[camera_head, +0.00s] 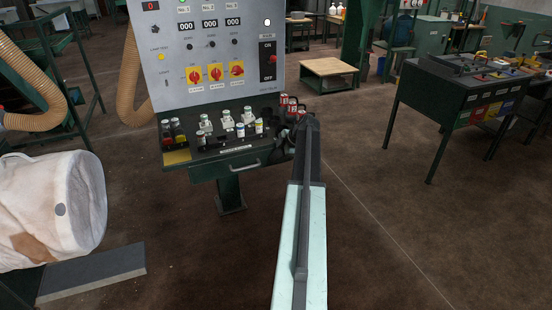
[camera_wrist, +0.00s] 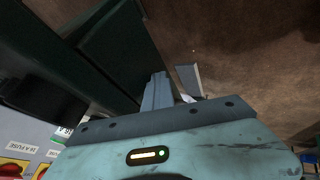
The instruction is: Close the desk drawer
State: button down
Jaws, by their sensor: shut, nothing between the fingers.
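The desk drawer (camera_head: 214,174) is a green front with a pale bar handle (camera_head: 244,167), under the black top of the control desk (camera_head: 190,155). The front juts a little from the desk; how far it is open I cannot tell. My gripper is mostly hidden behind my arm in the head view, at the desk's right end. In the wrist view my gripper (camera_wrist: 160,90) is shut and empty, its fingers pointing past a dark green edge (camera_wrist: 120,45) close on the left. I cannot tell whether it touches that edge.
A large white bag (camera_head: 50,205) lies at left above a dark plate (camera_head: 95,272). Brown floor (camera_head: 400,230) is clear at right, before a green workbench (camera_head: 440,95).

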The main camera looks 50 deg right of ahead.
jog(key=shift+w+r, duration=0.15)
jog(key=shift+w, duration=0.1)
jog(key=shift+s+a, duration=0.1)
jog(key=s+a+r+p, duration=0.1)
jog(key=s+r+p, duration=0.6)
jog(key=s+p, duration=0.1)
jog(key=shift+s+r, duration=0.4)
jog(key=shift+s, duration=0.45)
jog(key=shift+w+a, duration=0.1)
